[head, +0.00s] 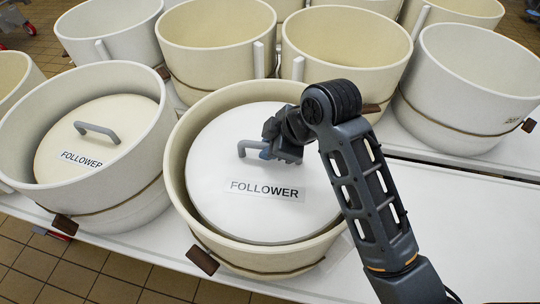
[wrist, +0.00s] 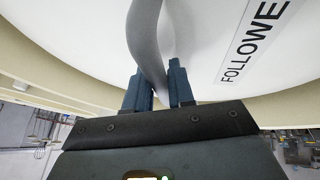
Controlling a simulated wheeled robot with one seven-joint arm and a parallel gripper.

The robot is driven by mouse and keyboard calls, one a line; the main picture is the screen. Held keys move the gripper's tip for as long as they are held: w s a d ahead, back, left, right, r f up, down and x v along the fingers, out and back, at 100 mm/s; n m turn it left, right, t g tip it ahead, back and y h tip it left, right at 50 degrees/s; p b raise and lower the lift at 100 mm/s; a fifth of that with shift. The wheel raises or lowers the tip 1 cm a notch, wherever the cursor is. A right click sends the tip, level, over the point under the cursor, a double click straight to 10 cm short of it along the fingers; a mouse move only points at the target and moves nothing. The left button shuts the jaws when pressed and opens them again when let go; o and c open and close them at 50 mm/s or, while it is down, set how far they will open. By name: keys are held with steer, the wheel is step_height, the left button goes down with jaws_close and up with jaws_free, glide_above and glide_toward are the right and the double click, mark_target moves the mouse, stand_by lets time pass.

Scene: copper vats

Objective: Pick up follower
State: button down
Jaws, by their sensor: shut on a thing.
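A white round follower (head: 265,205) with a grey handle (head: 250,149) and a "FOLLOWER" label lies inside a cream hoop mould (head: 180,170) at the front middle. My gripper (head: 268,152) is at the handle, shut on it. In the wrist view the two fingers (wrist: 158,88) sit either side of the grey handle (wrist: 148,40), with the white follower (wrist: 75,35) behind. A second, cream follower (head: 95,140) with its own handle sits in the hoop at left. My gripper and arm hide part of the right side of the white follower.
Several empty cream and white hoops, such as one (head: 345,40) behind and one (head: 475,80) at right, stand close together. They rest on a white table (head: 470,235), clear at the front right. Tiled floor (head: 60,270) lies in front.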

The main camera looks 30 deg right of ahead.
step_height(320, 180, up, 13)
steer(key=p, duration=0.1)
steer(key=shift+f, duration=0.15)
